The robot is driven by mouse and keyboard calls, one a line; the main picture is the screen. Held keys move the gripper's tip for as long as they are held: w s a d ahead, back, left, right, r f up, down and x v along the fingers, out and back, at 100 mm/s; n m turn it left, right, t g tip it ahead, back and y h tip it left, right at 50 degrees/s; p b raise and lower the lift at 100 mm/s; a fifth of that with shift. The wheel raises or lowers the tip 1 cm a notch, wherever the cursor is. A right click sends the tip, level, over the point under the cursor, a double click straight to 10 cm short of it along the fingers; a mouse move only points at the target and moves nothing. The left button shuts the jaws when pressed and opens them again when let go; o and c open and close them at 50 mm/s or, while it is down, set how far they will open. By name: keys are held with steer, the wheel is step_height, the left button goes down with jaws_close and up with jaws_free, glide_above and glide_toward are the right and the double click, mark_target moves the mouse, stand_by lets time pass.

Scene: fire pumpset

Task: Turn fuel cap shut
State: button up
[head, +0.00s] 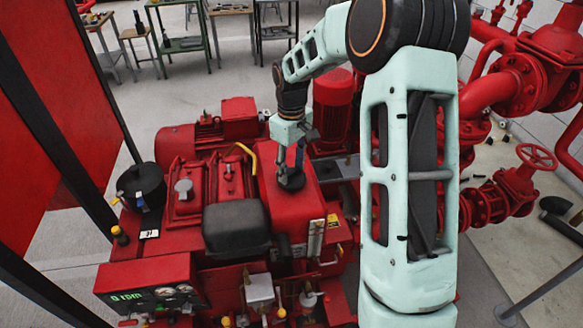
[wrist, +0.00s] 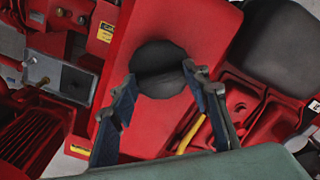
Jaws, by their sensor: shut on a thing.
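The fuel cap (wrist: 158,52) is a dark round cap with a raised bar across it, on top of the red tank (wrist: 205,22). In the head view the fuel cap (head: 293,182) shows partly below my gripper (head: 291,172), which points down at it from above. In the wrist view the two blue-black fingers of my gripper (wrist: 160,80) are shut on the cap, one at each side of it. The cap's seat and underside are hidden.
A yellow curved handle (head: 247,157) rises close to the left of the cap. A black box-shaped cover (head: 236,228) sits at the front left. Red pipes and a valve wheel (head: 537,156) stand at the right. Workbenches (head: 185,43) stand at the back.

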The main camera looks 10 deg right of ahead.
mark_target(291, 172)
steer(key=m, duration=0.4)
steer(key=shift+m, duration=1.8)
steer(key=o, duration=1.2)
steer(key=shift+c, duration=0.2)
step_height(291, 172, up, 12)
